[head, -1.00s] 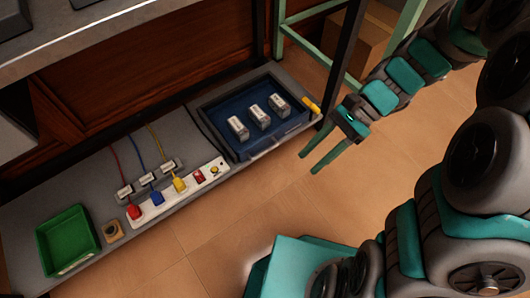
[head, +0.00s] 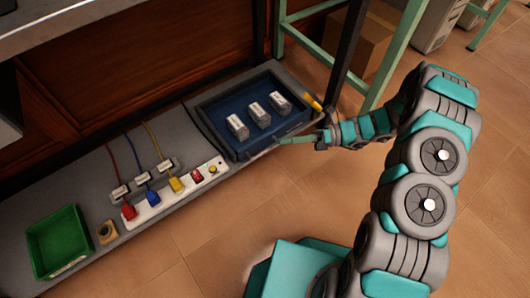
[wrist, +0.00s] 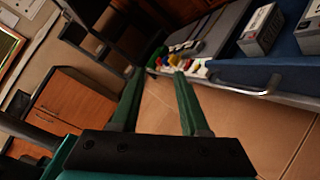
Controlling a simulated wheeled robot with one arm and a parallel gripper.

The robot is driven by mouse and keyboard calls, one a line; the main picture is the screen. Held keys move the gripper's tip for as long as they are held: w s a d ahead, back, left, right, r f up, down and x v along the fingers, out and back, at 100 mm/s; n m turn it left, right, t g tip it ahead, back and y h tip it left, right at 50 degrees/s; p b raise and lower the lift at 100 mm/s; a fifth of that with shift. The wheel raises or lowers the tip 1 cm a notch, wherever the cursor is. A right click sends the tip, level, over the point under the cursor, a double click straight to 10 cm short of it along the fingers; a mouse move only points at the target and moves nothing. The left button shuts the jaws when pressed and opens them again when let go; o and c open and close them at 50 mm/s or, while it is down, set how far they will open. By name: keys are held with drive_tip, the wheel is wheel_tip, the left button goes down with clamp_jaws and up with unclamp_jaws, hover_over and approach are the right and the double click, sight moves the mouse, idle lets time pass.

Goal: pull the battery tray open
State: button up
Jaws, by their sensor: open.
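The battery tray (head: 235,106) is a blue-lined tray in a grey low plinth and holds three white batteries (head: 259,114). In the wrist view its blue side (wrist: 285,72) and a metal bar handle (wrist: 245,90) show at the right. My gripper (head: 281,140) is at the tray's front edge in the head view, with its fingers pointing left. In the wrist view my gripper (wrist: 158,72) is open with nothing between its fingers. The handle lies right of the fingers there. I cannot tell whether a finger touches the tray front.
A white power strip (head: 175,192) with coloured plugs and a green bin (head: 60,243) are left on the plinth. A yellow cylinder (head: 311,101) is right of the tray. A green frame (head: 390,55) stands behind my arm. The tiled floor before the plinth is clear.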

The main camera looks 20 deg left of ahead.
sight(265, 151)
wheel_tip(265, 151, down, 14)
drive_tip(key=w+m+t+y+b, duration=0.25)
drive_tip(key=m+t, duration=0.25)
drive_tip(key=m, duration=0.4)
drive_tip(key=shift+y, duration=0.35)
drive_tip(key=shift+s+a+r+p, duration=0.1)
drive_tip(key=shift+a+r, duration=0.05)
drive_tip(key=shift+a, duration=1.15)
drive_tip(key=shift+s+a+r+p, duration=0.1)
drive_tip(key=shift+s+a+r, duration=0.1)
drive_tip(key=shift+a, duration=1.05)
drive_tip(key=shift+s+a+r+p, duration=0.1)
drive_tip(key=shift+a+r, duration=0.05)
drive_tip(key=shift+a, duration=1.15)
clamp_jaws()
